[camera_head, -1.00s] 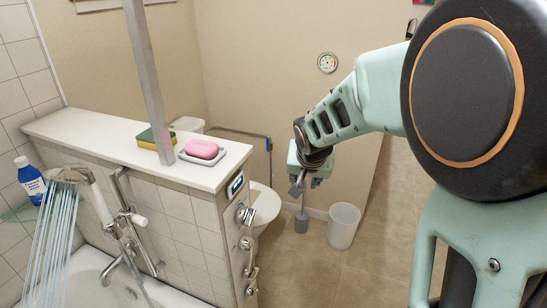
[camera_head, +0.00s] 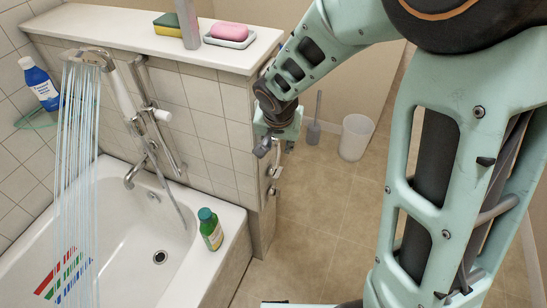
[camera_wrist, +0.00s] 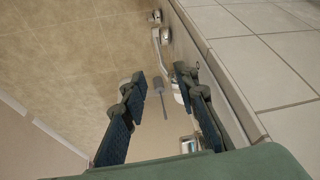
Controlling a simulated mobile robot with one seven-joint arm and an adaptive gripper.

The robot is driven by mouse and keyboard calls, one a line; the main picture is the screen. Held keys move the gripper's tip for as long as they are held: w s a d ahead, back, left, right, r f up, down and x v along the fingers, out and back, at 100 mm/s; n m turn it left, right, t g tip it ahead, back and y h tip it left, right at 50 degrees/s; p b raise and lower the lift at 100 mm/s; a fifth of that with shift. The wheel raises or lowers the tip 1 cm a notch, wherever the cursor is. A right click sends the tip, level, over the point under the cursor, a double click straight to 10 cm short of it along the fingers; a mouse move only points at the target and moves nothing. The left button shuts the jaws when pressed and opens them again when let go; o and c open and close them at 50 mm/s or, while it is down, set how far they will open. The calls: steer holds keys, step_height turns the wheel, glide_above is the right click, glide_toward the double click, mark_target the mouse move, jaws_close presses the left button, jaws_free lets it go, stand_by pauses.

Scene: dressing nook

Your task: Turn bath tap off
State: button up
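The chrome bath tap (camera_head: 149,147) is on the tiled wall over the tub, with its spout (camera_head: 133,177) below. Water streams (camera_head: 78,170) fall from the shower head (camera_head: 88,56) into the white bathtub (camera_head: 228,225). My gripper (camera_head: 276,147) is beyond the tiled wall's right end, beside chrome fittings (camera_head: 273,178) there, and apart from the tap. In the wrist view, my gripper (camera_wrist: 161,80) is open, with nothing between its fingers. A chrome handle (camera_wrist: 160,45) lies beyond the fingertips. The tap is not visible in the wrist view.
The ledge (camera_head: 130,32) carries a sponge (camera_head: 166,25) and pink soap (camera_head: 229,30). A blue bottle (camera_head: 40,84) stands at left, and a green bottle (camera_head: 210,229) on the tub rim. A bin (camera_head: 356,138) and toilet brush (camera_head: 313,132) stand on open floor.

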mark_target(278, 155)
steer(key=b+x, duration=0.1)
steer(key=x, duration=0.9)
steer(key=shift+b, duration=0.4)
steer(key=shift+c, duration=0.3)
jaws_close()
